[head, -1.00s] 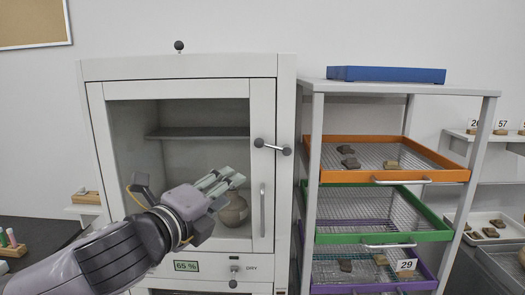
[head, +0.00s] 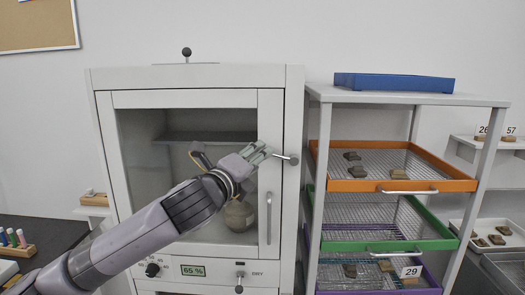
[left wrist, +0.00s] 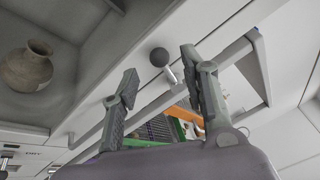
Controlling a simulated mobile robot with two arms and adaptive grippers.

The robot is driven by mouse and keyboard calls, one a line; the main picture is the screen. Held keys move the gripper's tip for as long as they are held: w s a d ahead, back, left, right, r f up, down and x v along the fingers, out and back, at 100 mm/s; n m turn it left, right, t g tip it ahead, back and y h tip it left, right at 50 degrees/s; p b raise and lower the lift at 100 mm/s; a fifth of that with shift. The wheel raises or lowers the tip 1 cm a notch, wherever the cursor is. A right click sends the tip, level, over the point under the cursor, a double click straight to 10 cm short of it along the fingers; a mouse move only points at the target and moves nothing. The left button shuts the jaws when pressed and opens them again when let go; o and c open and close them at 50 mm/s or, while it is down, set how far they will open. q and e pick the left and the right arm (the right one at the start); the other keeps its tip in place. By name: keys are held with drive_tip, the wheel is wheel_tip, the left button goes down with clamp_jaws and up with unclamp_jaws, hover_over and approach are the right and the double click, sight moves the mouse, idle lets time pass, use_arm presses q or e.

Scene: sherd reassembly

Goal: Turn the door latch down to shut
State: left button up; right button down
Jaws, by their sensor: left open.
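The white cabinet's door (head: 270,115) looks closed, with a glass pane and a vertical bar handle (head: 269,218). The door latch (head: 292,160) is a short metal lever with a dark ball end, at the door's right edge. It points right and slightly down; its left part is hidden behind my gripper. My left gripper (head: 262,151) is open at the latch. In the left wrist view, the latch's dark ball (left wrist: 159,57) and metal stem show between the two spread fingertips (left wrist: 158,69), and I see no clear contact. My right gripper is not in view.
A round clay pot (head: 240,215) stands inside the cabinet. Right of it is a rack with orange (head: 400,185), green and purple mesh trays holding sherds, their handles facing forward. A blue tray (head: 394,82) lies on the rack's top. A dial (head: 152,270) sits below the door.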

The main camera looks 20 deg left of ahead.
sight(279, 156)
use_arm(q)
drive_tip(key=w, duration=0.3)
drive_tip(key=shift+w+d, duration=0.25)
drive_tip(key=shift+w, duration=0.05)
drive_tip(key=shift+c, duration=0.3)
clamp_jaws()
idle(0.4)
drive_tip(key=shift+f, duration=0.15)
